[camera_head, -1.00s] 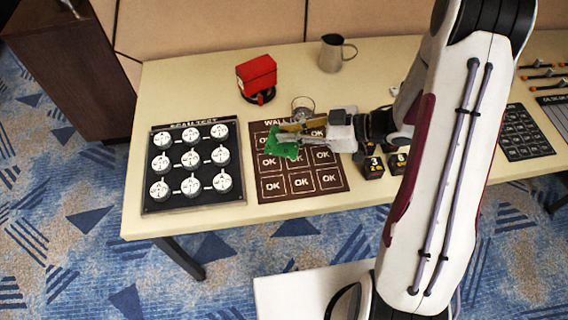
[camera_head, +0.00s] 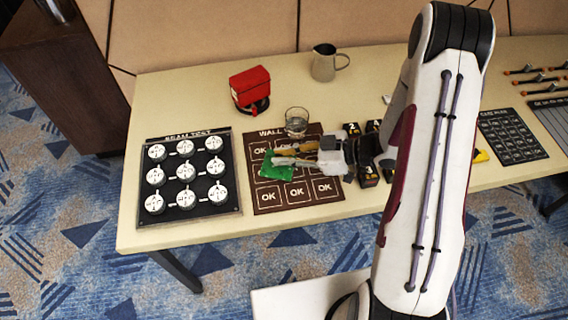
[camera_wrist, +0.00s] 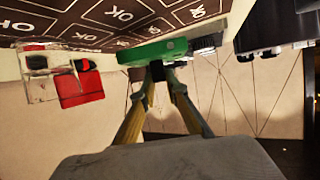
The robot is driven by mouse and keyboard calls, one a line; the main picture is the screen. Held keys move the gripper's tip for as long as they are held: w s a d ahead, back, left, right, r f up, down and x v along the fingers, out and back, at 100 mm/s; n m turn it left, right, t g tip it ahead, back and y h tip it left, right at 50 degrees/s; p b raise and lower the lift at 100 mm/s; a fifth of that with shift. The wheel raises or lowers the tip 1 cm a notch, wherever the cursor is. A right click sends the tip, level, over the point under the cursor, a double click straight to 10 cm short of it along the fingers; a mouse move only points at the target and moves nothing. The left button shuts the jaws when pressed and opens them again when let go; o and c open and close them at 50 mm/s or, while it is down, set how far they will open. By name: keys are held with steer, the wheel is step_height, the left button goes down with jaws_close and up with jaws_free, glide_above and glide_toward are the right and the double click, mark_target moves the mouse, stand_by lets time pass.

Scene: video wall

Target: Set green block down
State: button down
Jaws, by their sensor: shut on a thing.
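The green block (camera_head: 277,166) is at the tips of my gripper (camera_head: 283,158), over the brown mat with OK squares (camera_head: 329,199). In the wrist view the green block (camera_wrist: 152,52) lies across both fingertips of my gripper (camera_wrist: 158,72), which are close together on it. The mat (camera_wrist: 60,12) fills the upper part of that view, close to the block. I cannot tell whether the block touches the mat.
A black panel with several white round knobs (camera_head: 230,198) lies left of the mat. A glass (camera_head: 296,122), a red object (camera_head: 250,87) and a metal jug (camera_head: 324,63) stand behind it. Black numbered blocks (camera_head: 368,175) stand to the right. The front table strip is clear.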

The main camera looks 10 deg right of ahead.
steer(key=shift+f, duration=2.1)
steer(key=shift+f, duration=0.15)
steer(key=c, duration=2)
jaws_free()
steer(key=shift+d+r, duration=0.1)
steer(key=shift+r, duration=0.15)
steer(key=shift+v, duration=5.85)
